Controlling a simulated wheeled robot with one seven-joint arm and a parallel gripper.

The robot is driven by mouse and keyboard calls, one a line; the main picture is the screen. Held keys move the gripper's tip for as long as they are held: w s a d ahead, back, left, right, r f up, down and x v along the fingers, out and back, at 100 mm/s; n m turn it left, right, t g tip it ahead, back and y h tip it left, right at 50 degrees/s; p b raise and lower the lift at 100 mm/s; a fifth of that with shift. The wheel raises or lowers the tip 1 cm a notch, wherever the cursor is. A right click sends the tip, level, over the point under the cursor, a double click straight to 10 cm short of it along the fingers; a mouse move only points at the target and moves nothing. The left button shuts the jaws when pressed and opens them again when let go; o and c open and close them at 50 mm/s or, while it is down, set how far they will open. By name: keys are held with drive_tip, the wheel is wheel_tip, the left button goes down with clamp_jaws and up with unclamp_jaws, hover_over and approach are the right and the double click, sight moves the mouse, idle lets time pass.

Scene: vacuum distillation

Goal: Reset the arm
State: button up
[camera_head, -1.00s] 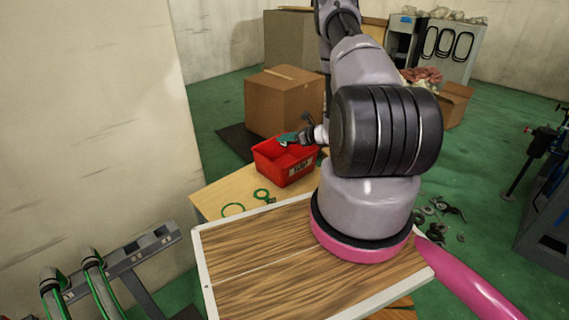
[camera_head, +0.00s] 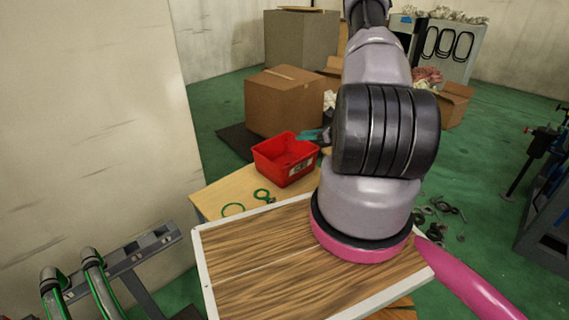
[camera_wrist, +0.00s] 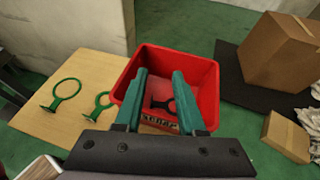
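My gripper (camera_wrist: 160,76) is open, with two teal fingers apart and nothing held between them. In the head view its teal fingers (camera_head: 313,135) show just above and behind the right rim of the red bin, partly hidden by my arm. The red bin (camera_head: 270,163) stands on a light wooden table and also shows in the wrist view (camera_wrist: 205,78), beyond and below the fingers. A dark ring-shaped piece (camera_wrist: 163,104) lies inside the bin. The bin's label is partly hidden by the fingers.
Two green rings with bases (camera_wrist: 68,88) (camera_wrist: 103,104) lie on the table left of the bin. A large cardboard box (camera_head: 285,102) stands behind the bin. A wood-topped, white-edged surface (camera_head: 260,265) is in front. A wall is at left. Loose dark parts (camera_head: 440,210) lie on the floor at right.

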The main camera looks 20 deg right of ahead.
drive_tip(key=shift+s+d+r, duration=0.15)
drive_tip(key=shift+s, duration=0.15)
drive_tip(key=w+a+r+n+g+y, duration=0.1)
drive_tip(key=a+r+n+g+y, duration=0.15)
drive_tip(key=a+r, duration=0.4)
drive_tip(key=a+r+n+g+y, duration=0.1)
drive_tip(key=a+r+n, duration=0.25)
drive_tip(key=r, duration=0.55)
drive_tip(key=s+a+r+n+g+h, duration=0.1)
drive_tip(key=s+a+r+n+g, duration=0.1)
drive_tip(key=s+a+r+n, duration=0.45)
drive_tip(key=s+a+r+n+g, duration=0.2)
drive_tip(key=a+r+n+g, duration=0.1)
drive_tip(key=r, duration=0.6)
drive_tip(key=s+r+n+t+h, duration=0.2)
drive_tip(key=s+r+n+h, duration=0.2)
drive_tip(key=s+r, duration=0.3)
drive_tip(key=s+r+n+t+h, duration=0.2)
drive_tip(key=s+r+n+h, duration=0.2)
drive_tip(key=s, duration=0.7)
wheel_tip(320, 180, up, 3)
drive_tip(key=shift+a+f+n, duration=0.1)
drive_tip(key=shift+a+n, duration=0.25)
drive_tip(key=shift+n, duration=0.5)
